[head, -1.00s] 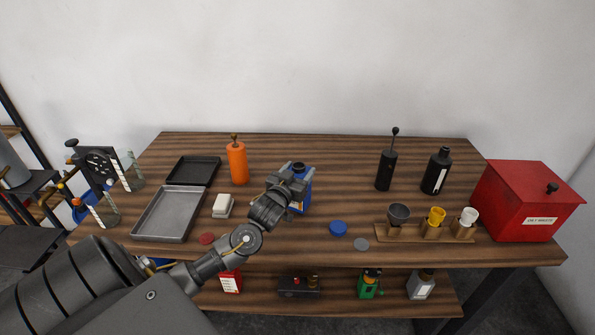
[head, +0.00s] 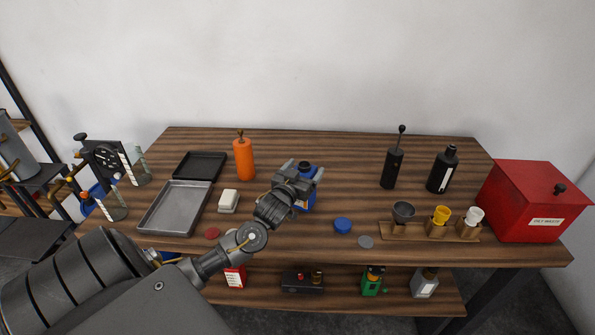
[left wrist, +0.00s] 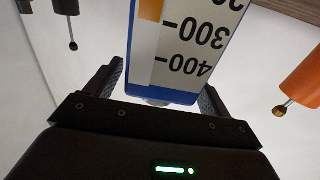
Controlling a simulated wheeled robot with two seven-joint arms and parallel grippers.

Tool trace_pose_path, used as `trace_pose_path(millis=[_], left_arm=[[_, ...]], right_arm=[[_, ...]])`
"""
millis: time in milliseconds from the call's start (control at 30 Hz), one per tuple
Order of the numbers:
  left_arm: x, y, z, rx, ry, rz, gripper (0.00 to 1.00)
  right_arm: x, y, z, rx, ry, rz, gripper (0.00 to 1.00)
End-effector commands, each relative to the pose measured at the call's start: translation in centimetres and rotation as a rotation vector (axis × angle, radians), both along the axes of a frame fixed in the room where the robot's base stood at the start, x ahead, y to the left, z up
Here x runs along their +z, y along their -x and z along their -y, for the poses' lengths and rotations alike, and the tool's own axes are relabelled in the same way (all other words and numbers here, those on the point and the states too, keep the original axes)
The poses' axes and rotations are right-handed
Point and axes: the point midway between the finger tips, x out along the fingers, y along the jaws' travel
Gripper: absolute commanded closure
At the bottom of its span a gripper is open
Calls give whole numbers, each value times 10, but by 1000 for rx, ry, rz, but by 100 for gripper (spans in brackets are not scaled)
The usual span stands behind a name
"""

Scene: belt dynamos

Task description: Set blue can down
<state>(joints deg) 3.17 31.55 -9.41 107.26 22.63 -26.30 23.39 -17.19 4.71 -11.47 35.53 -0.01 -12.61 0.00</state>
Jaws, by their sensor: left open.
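The blue can (head: 308,198) stands upright on the wooden table (head: 350,160), near its middle, partly hidden behind my left gripper (head: 305,174). It has a dark cap. In the left wrist view the can (left wrist: 190,50) appears upside down, with a white scale panel marked 300 and 400 and a blue edge. My right gripper is not in view.
An orange bottle (head: 244,160) stands left of the can. A blue lid (head: 342,226) and grey disc (head: 365,242) lie front right, beside a cup rack (head: 455,236).

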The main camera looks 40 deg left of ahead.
Motion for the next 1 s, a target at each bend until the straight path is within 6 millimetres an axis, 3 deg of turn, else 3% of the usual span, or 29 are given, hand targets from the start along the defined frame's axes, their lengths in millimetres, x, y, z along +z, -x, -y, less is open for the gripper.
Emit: trace_pose_path(millis=[533,700,1000], left_arm=[[-4,97,26,-1,2,-4,18],[-1,112,29,0,0,-1,18],[-1,115,30,1,0,-1,18]], right_arm=[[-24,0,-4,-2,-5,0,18],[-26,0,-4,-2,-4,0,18],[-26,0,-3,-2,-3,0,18]])
